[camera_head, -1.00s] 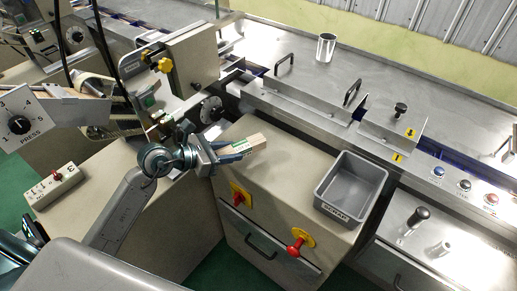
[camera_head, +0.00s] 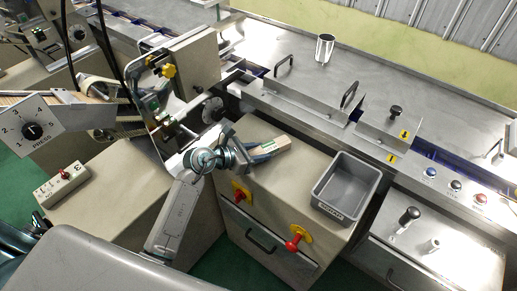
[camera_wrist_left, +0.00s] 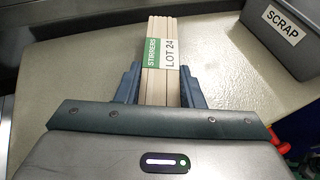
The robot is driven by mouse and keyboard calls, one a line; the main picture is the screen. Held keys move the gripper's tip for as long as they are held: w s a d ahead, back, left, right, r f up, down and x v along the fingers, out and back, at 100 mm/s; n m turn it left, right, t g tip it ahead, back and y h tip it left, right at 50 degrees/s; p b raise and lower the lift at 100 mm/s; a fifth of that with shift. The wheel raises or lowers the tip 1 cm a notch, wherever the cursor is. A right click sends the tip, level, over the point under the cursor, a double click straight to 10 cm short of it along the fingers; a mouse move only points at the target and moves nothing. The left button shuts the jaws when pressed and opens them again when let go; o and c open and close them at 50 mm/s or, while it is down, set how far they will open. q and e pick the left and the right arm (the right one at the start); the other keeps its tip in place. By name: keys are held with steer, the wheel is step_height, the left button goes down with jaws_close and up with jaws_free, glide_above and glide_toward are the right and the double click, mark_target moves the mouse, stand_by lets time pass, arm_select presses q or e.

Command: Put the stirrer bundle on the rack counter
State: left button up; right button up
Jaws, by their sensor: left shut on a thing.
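The stirrer bundle (camera_head: 274,147) is a stack of pale wooden sticks with a green and white band. In the left wrist view the bundle (camera_wrist_left: 160,62) lies between the two fingers, and its band reads "STIRRERS LOT 24". My left gripper (camera_head: 264,152) is shut on the bundle, over the beige cabinet top (camera_head: 262,128) beside the scrap bin. Whether the bundle touches that top cannot be told. No rack counter is labelled in view. My right gripper is not in view.
A grey scrap bin (camera_head: 320,203) stands on the cabinet, right of the bundle. Red knobs (camera_head: 292,244) stick out from the cabinet front. A steel table (camera_head: 400,88) with a metal cup (camera_head: 324,48) and handles lies behind. The press machine (camera_head: 190,70) stands close left.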

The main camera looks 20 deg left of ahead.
arm_select(q)
steer(key=shift+f, duration=0.1)
steer(key=shift+f, duration=0.15)
steer(key=o, duration=1)
steer(key=shift+r, duration=0.2)
